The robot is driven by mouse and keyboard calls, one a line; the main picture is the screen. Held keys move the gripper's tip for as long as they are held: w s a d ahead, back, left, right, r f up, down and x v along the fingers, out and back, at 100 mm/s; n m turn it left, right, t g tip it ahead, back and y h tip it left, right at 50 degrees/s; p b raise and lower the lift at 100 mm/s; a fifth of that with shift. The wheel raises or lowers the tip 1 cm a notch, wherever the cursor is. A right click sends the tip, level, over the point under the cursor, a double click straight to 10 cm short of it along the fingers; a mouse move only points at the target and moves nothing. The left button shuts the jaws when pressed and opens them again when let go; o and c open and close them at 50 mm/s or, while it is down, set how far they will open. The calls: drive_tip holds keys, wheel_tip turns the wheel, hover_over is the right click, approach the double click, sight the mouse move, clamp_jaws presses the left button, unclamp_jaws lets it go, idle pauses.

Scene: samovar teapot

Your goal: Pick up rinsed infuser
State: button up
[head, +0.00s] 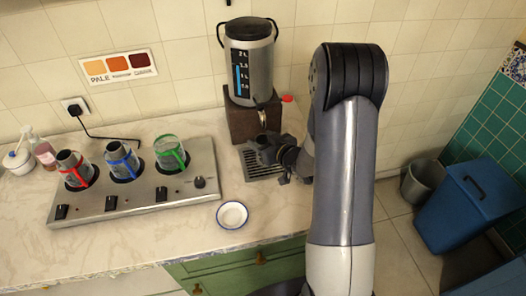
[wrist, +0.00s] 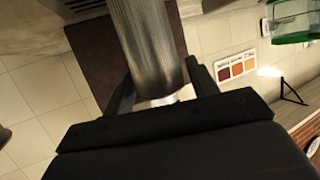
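In the wrist view a ribbed grey metal cylinder (wrist: 148,45), which looks like the infuser, runs from the top edge down between the fingers, with a pale end near my palm. My gripper (wrist: 160,85) has one dark finger on each side of it, close to its walls. I cannot tell whether the fingers press on it. In the head view my gripper (head: 268,152) is over the drip tray (head: 262,172), just below the urn's tap. The infuser cannot be made out there, as my dark gripper covers that spot.
The metal urn (head: 250,70) stands on a brown block (head: 243,125) behind my gripper. A hotplate unit (head: 130,200) with several banded glass vessels is to the left. A small white bowl (head: 232,215) sits near the counter's front edge. Counter between hotplate and tray is clear.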

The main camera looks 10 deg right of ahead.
clamp_jaws()
idle(0.4)
drive_tip(key=shift+r, duration=0.1)
